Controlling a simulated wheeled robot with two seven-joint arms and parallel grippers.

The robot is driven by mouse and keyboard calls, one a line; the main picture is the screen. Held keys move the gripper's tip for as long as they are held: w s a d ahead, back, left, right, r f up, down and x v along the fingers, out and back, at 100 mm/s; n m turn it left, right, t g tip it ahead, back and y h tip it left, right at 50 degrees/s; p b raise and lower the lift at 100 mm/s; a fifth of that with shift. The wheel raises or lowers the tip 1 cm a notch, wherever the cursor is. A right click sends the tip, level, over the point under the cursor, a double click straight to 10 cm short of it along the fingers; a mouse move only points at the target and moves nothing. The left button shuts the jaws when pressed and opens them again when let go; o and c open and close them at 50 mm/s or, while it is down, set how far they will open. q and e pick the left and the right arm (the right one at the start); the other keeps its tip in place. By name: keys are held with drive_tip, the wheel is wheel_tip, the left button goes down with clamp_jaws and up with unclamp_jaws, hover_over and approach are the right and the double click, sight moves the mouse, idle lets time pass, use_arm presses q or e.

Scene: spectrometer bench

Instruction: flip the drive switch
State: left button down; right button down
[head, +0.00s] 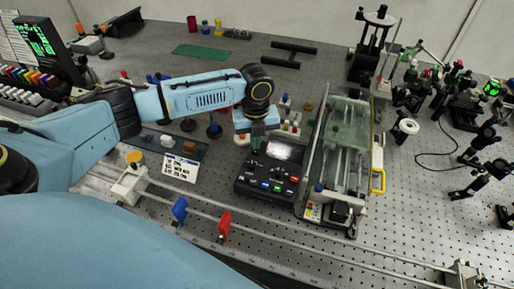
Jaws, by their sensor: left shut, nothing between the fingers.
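A black control box (272,170) sits on the perforated bench near the middle of the head view. I cannot tell which control is the drive switch. My left gripper (257,143) points down at the box's back left corner, left of the screen. Its fingers are shut and hold nothing. I cannot tell if the fingertips touch the box, and the gripper hides the part beneath it. My right gripper is not in view.
A glass-covered stage (345,140) with a yellow handle (378,180) stands right of the box. A rail with a blue plate (180,209) and a red plate (223,226) runs in front. Optic mounts (465,105) crowd the right. A labelled card (180,168) lies left.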

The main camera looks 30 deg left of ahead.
use_arm(q)
drive_tip(key=shift+f+b, duration=0.4)
drive_tip(key=shift+f, duration=0.6)
idle(0.4)
drive_tip(key=shift+s+r, duration=0.1)
drive_tip(key=shift+r+p, duration=0.8)
drive_tip(key=shift+p, duration=0.2)
wheel_tip(320, 180, up, 5)
drive_tip(key=p, duration=0.6)
drive_tip(key=shift+r, duration=0.2)
drive_tip(key=shift+f, duration=0.1)
